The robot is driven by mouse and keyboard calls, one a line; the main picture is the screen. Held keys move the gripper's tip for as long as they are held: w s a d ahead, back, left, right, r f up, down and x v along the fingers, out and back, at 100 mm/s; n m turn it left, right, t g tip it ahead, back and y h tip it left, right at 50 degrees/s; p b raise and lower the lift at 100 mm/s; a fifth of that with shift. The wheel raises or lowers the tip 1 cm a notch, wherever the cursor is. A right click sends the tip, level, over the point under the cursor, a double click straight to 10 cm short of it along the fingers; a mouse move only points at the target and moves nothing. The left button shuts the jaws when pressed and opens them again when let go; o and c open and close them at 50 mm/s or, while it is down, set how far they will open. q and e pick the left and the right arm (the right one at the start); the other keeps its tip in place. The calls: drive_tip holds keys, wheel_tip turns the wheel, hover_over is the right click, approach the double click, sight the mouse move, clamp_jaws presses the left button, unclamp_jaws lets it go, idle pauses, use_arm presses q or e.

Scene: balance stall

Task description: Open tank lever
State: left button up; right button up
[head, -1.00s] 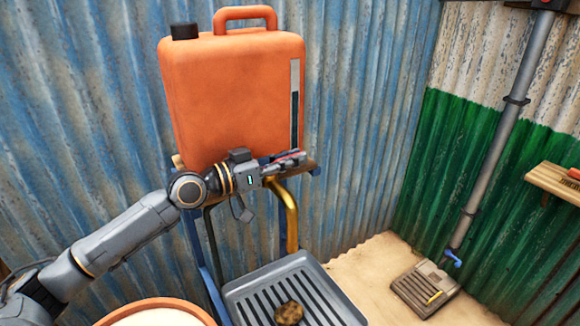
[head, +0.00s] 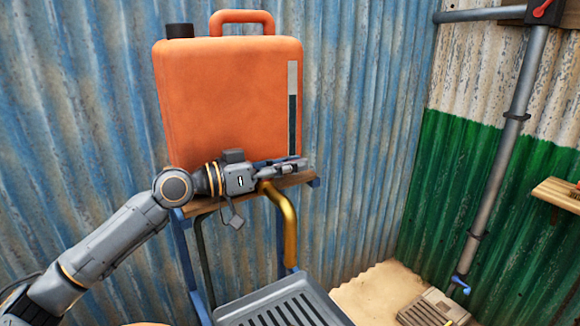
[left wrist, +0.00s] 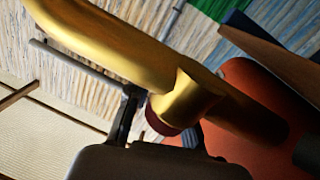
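The orange tank (head: 230,100) stands upright on a wooden shelf against the corrugated wall. A curved brass spout (head: 284,222) hangs below its front right; it crosses the left wrist view (left wrist: 110,30) close to the camera. My left gripper (head: 296,163) is at the tank's lower right, just above the spout's bend. In the left wrist view its fingers (left wrist: 160,137) are apart, with a brass stub with a dark red end (left wrist: 180,105) in front of the gap. I cannot make out the lever clearly; the gripper may hide it. My right gripper is not in view.
A grey slotted tray (head: 275,305) lies below the spout. A grey pipe (head: 495,170) with a blue tap (head: 461,284) runs down the right wall. A small wooden shelf (head: 558,193) juts in at the right edge. The space between spout and pipe is clear.

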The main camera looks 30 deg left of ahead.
use_arm(q)
drive_tip(key=shift+o, duration=0.9)
drive_tip(key=shift+s+a+f, duration=0.15)
drive_tip(key=shift+s+a, duration=0.25)
drive_tip(key=shift+s, duration=0.05)
drive_tip(key=v, duration=1)
drive_tip(key=shift+s+a, duration=0.25)
drive_tip(key=shift+s, duration=0.1)
